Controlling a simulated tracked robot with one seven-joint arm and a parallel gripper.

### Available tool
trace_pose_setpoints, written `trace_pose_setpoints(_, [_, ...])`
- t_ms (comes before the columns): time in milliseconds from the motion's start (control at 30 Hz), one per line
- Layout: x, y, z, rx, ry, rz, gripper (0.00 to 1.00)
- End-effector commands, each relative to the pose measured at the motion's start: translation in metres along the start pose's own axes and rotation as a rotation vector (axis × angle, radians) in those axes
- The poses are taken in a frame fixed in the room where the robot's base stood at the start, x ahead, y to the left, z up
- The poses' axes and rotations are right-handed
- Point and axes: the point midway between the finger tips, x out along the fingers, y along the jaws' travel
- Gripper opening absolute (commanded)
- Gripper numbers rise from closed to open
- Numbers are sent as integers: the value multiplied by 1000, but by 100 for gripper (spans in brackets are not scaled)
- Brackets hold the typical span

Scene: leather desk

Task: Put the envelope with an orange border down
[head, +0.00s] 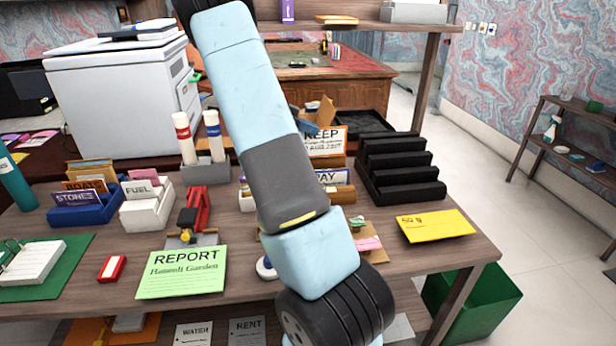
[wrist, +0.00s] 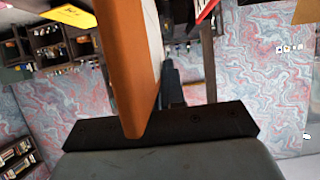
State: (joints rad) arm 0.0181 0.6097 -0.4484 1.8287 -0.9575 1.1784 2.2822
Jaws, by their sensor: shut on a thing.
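In the wrist view a flat thing with a broad orange edge (wrist: 122,65) and a pale face stands upright in the jaws; I take it for the envelope with an orange border. My gripper (wrist: 170,105) is shut on it. One dark finger shows behind it, and the rest of the jaws is hidden. In the head view my arm reaches down across the desk (head: 400,265) to the bottom edge. The gripper and the held envelope cannot be made out there.
A yellow envelope (head: 435,225) lies at the desk's right, before a black stepped rack (head: 400,165). A green REPORT sheet (head: 182,272), red stapler (head: 195,212) and white organizer (head: 147,210) are left of my arm. A green bin (head: 485,300) stands below right.

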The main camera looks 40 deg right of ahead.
Motion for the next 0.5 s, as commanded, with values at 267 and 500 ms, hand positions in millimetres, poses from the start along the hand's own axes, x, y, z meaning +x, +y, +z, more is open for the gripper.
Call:
trace_pose_setpoints(267, [20,1,26,1,1,10,0])
trace_pose_setpoints(500, [36,1,50,5,1,15,0])
